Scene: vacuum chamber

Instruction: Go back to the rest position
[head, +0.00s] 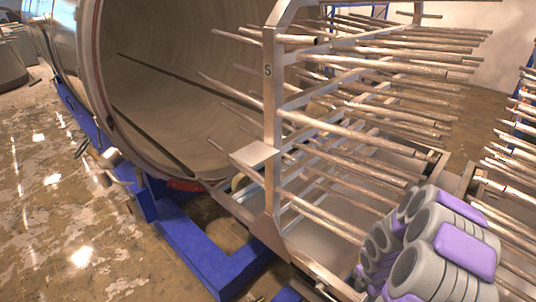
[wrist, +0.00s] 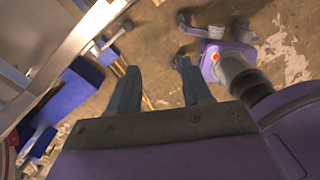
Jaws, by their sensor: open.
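My gripper (wrist: 158,66) shows in the wrist view with its two dark fingers spread apart. Nothing is between them; the brown floor (wrist: 155,40) lies beyond. In the head view my grey and purple arm (head: 435,240) is at the lower right, in front of the rod rack. I cannot make out the fingers there. The rack (head: 270,110) is a metal frame marked 5, with many rods sticking out in rows.
The large round chamber (head: 165,85) stands open at the left behind the rack. A blue base frame (head: 200,250) runs below it. More rods (head: 515,165) stand at the right edge. The shiny floor (head: 60,200) at the left is mostly clear.

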